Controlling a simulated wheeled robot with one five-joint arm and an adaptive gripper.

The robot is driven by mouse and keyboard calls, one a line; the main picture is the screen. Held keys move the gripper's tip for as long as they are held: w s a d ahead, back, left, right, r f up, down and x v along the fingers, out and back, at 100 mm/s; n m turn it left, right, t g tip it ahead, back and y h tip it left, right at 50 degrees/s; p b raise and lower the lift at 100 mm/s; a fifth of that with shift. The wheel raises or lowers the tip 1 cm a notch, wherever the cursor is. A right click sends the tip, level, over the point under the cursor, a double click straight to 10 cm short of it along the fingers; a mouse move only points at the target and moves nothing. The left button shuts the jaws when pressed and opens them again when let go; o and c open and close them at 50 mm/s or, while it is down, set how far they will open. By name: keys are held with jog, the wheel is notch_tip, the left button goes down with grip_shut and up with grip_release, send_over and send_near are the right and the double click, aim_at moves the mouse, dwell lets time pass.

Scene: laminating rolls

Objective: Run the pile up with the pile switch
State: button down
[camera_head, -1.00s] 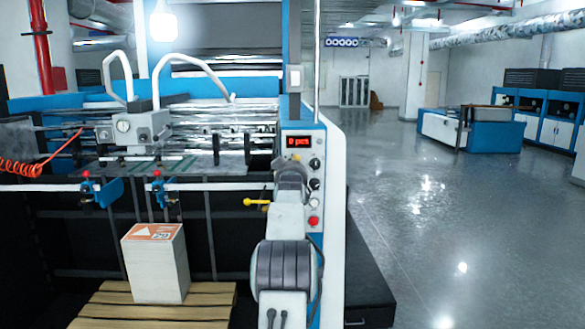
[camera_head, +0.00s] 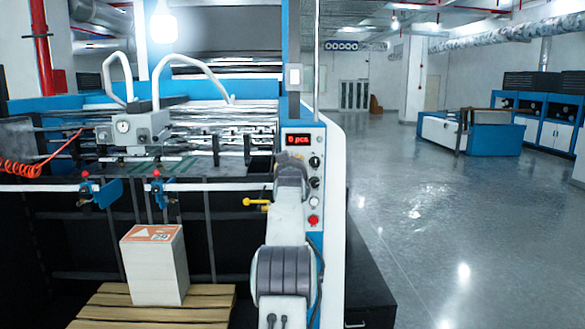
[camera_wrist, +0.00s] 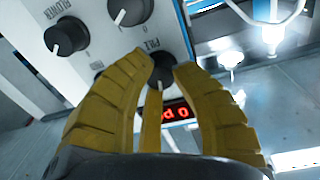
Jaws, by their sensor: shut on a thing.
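The pile switch (camera_wrist: 161,70) is a dark round knob under the lettering "PILE" on the pale control panel in the wrist view. My gripper (camera_wrist: 158,66) has ribbed yellow fingers, shut on this knob from both sides; the fingers hide part of it. In the head view my arm reaches up to the control panel (camera_head: 301,232) and covers its left part, hiding the fingertips. The pile (camera_head: 155,270) is a white stack with an orange-and-white top sheet. It stands upright on a wooden pallet (camera_head: 105,300) below the feeder.
The red display (camera_head: 297,140) reads "0 pcs". Other knobs sit close by, including the blower knob (camera_wrist: 67,36), and a red button (camera_head: 313,219) is lower on the panel. A yellow lever (camera_head: 256,202) sticks out left of my arm. The floor at right is open.

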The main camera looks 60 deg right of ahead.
jog(key=shift+r, duration=0.2)
jog(key=c, duration=1)
grip_release()
jog(key=shift+w+f, duration=0.1)
jog(key=shift+f, duration=0.05)
jog(key=shift+o, duration=0.2)
jog(key=v, duration=1.2)
jog(key=shift+o, duration=0.2)
